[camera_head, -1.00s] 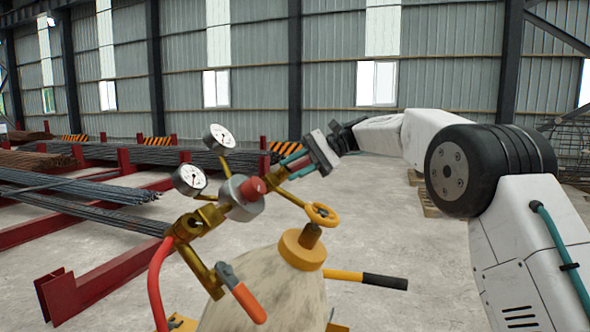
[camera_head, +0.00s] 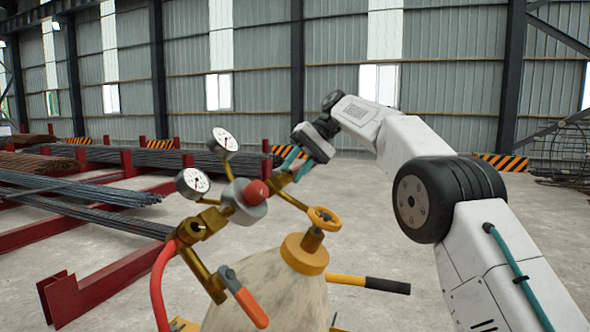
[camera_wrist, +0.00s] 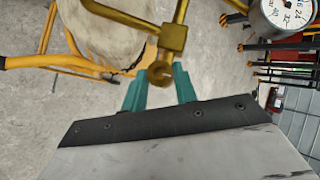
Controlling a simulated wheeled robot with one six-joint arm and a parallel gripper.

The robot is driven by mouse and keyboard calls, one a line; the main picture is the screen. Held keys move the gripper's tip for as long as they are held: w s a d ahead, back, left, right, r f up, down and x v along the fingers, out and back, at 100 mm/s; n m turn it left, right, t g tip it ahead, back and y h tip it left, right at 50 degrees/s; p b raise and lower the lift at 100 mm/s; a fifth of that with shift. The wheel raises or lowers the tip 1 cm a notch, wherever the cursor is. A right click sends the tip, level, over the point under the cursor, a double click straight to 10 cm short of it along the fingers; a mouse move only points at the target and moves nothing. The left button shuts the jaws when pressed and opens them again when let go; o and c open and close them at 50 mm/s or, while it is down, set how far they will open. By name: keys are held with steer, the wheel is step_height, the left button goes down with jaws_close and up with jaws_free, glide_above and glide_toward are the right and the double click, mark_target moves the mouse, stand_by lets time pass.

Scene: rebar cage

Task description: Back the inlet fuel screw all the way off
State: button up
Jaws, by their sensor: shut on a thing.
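The brass inlet fuel screw (camera_wrist: 160,75) sits between the two teal fingers of my gripper (camera_wrist: 160,88) in the wrist view, at the end of a brass fitting. In the head view my gripper (camera_head: 295,164) reaches in from the upper right, shut on the screw beside the regulator. The fingers hide most of the screw there. The regulator (camera_head: 243,203) has a red knob (camera_head: 257,193) and two round gauges (camera_head: 193,182). It stands above a pale gas cylinder (camera_head: 265,302).
A yellow handwheel (camera_head: 323,218) sits on the cylinder valve near my gripper. An orange-handled lever (camera_head: 246,300) and red hose (camera_head: 158,285) hang at the left. A black-gripped yellow handle (camera_head: 375,284) sticks out right.

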stand_by(0.5)
steer(key=o, duration=1)
steer(key=shift+c, duration=0.2)
